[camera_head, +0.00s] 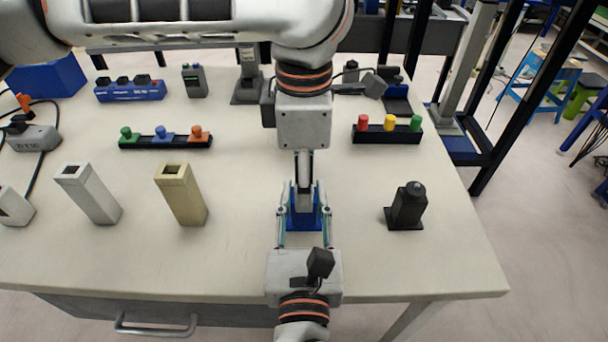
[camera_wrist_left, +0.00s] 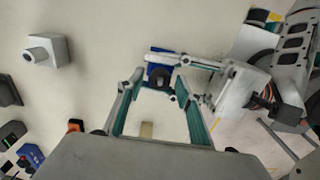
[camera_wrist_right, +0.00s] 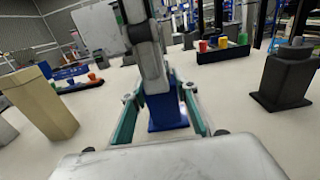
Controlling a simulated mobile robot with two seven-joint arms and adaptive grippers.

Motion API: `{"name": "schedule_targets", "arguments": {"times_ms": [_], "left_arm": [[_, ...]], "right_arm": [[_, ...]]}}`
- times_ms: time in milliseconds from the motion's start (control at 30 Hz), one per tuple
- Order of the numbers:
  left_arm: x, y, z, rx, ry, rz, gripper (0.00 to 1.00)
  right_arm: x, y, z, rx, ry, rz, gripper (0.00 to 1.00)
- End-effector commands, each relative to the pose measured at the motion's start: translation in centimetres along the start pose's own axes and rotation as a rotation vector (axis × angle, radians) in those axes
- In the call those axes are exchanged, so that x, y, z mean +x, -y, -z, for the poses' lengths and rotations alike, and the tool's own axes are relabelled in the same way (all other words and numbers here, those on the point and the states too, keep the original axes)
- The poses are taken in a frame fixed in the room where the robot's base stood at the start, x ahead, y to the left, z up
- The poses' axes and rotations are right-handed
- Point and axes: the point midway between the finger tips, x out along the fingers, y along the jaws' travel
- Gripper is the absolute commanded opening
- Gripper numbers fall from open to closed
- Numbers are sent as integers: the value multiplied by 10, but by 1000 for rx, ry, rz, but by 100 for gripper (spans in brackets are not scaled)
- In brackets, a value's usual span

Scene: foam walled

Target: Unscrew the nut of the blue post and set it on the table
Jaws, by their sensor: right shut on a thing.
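The blue post (camera_head: 304,221) stands on the table near its front middle, and its top is largely hidden by my left gripper in the head view. A dark round nut (camera_wrist_left: 159,78) shows at its top in the left wrist view. My right gripper (camera_head: 304,213) reaches in from the front with its fingers on either side of the post and is shut on it. My left gripper (camera_wrist_left: 160,80) points down from above, its fingers apart, with the nut between them. I cannot tell whether they touch it. The post also shows in the right wrist view (camera_wrist_right: 167,113).
A black post (camera_head: 407,207) stands to the right, and a beige post (camera_head: 181,195) and a grey post (camera_head: 89,194) to the left. Two racks with coloured knobs, one left (camera_head: 166,143) and one right (camera_head: 387,134), lie behind. Bare table (camera_head: 240,245) lies left of the blue post.

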Motion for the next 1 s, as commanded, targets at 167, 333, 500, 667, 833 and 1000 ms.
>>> {"name": "schedule_targets", "arguments": {"times_ms": [167,333,500,667,833,1000], "left_arm": [[0,0,0,0,0,0,0],[0,0,0,-35,0,0,0],[-1,0,0,-210,0,-1,0],[-1,0,0,-290,0,-1,0],[-1,0,0,-291,0,-1,0],[-1,0,0,-290,0,-1,39]], "right_arm": [[0,0,0,0,0,0,0],[0,0,0,0,0,0,0],[0,0,0,0,0,0,0],[0,0,0,0,0,0,0],[0,0,0,0,0,0,0],[0,0,0,0,0,0,0]]}}
